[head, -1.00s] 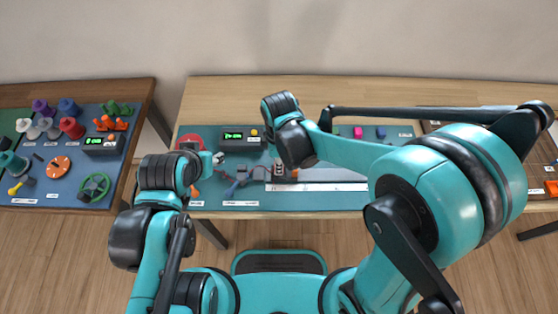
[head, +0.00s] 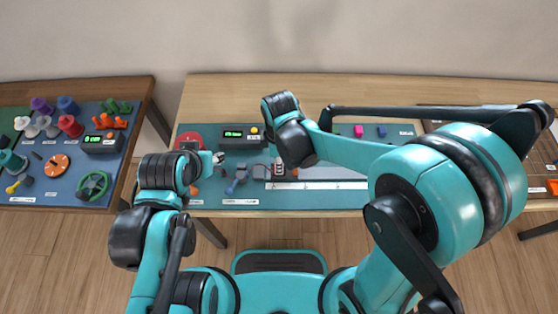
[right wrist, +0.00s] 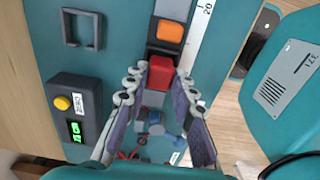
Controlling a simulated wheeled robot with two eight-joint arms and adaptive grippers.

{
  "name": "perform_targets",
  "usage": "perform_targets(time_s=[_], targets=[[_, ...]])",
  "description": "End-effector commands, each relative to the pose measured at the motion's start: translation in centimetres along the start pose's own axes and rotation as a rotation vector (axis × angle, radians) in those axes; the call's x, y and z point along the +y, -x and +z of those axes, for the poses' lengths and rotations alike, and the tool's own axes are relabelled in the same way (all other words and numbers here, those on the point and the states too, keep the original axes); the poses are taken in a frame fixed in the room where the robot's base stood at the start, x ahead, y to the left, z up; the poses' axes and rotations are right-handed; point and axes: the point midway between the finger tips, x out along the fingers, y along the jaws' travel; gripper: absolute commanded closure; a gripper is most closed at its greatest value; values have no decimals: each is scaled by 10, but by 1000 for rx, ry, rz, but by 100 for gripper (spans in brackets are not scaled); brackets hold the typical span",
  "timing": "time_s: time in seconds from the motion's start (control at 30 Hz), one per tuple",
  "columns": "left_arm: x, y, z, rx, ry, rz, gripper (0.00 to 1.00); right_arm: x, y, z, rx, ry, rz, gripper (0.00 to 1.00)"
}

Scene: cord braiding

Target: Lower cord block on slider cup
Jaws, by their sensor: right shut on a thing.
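My right gripper (right wrist: 163,76) has its two fingers closed on a red block (right wrist: 160,73) in the right wrist view. The block sits right beside a dark slider piece (right wrist: 163,49) with an orange block (right wrist: 169,33) on it; I cannot tell whether they touch. In the head view, the right arm hides most of this spot, and the orange block (head: 295,172) shows beside it. Grey and blue parts (right wrist: 152,118) lie beyond the red block, between the fingers. My left gripper (head: 217,158) is over the mat's left part; its fingers are too small to read.
A box (head: 241,136) with a green display and yellow button stands behind the work spot. A white ruler strip (head: 325,185) runs along the teal mat. A dark square frame (right wrist: 81,29) stands near the box. A second table (head: 60,196) with coloured parts is at left.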

Motion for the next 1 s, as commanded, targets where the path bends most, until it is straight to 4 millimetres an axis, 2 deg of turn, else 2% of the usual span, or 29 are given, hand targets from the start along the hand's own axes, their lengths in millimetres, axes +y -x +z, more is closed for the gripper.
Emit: perform_targets(time_s=[0.7, 0.73, 0.8, 0.83, 1.0], targets=[[0, -9, 6, 0, 0, 0, 60, 0, -12, 0, 0, 0, 0, 100], [0, -9, 6, 0, 0, 0, 60, 0, -12, 0, 0, 0, 0, 73], [0, -8, 6, 0, 0, 0, 60, 0, -11, 0, 0, 0, 0, 54], [0, -8, 6, 0, 0, 0, 60, 0, -11, 0, 0, 0, 0, 51], [0, -8, 6, 0, 0, 0, 60, 0, -11, 0, 0, 0, 0, 51]])
